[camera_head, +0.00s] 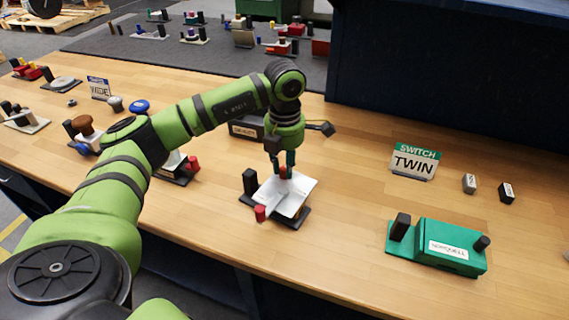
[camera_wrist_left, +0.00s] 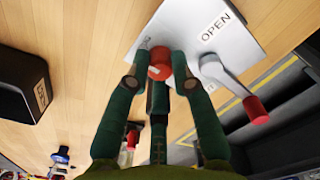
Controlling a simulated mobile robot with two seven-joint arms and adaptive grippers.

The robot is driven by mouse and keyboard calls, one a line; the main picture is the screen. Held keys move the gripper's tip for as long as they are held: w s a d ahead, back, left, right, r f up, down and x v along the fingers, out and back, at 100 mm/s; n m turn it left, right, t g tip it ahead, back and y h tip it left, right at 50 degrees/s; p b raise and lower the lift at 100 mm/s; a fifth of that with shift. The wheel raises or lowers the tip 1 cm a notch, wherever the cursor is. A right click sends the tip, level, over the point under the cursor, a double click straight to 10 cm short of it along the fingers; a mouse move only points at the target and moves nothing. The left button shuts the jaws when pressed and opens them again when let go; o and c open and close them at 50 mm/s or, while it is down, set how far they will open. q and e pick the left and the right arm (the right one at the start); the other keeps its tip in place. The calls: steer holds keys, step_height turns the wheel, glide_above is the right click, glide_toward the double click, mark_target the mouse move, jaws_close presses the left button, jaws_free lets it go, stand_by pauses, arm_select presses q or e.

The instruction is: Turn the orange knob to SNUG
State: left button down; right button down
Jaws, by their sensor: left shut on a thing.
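The orange-red knob (camera_head: 283,172) sits on a white plate (camera_head: 296,192) of a device on the wooden bench. My left gripper (camera_head: 284,160) comes down on the knob from above. In the left wrist view the fingers of my left gripper (camera_wrist_left: 161,72) are shut around the knob (camera_wrist_left: 159,57), one on each side. The white plate (camera_wrist_left: 190,22) carries the word OPEN and a grey lever with a red grip (camera_wrist_left: 256,110). A label beside the knob is partly hidden by a finger, and I cannot read SNUG anywhere. My right gripper is not in view.
A black post (camera_head: 250,182) stands at the device's left. A green box (camera_head: 450,245) with black handles is to the right, below a TWIN sign (camera_head: 414,163). Other devices crowd the bench's left side. Bare wood lies between the device and the green box.

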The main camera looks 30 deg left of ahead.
mark_target(285, 168)
arm_select(q)
steer(key=c, duration=1.1)
jaws_free()
steer(key=shift+o, duration=0.2)
step_height(285, 168, up, 12)
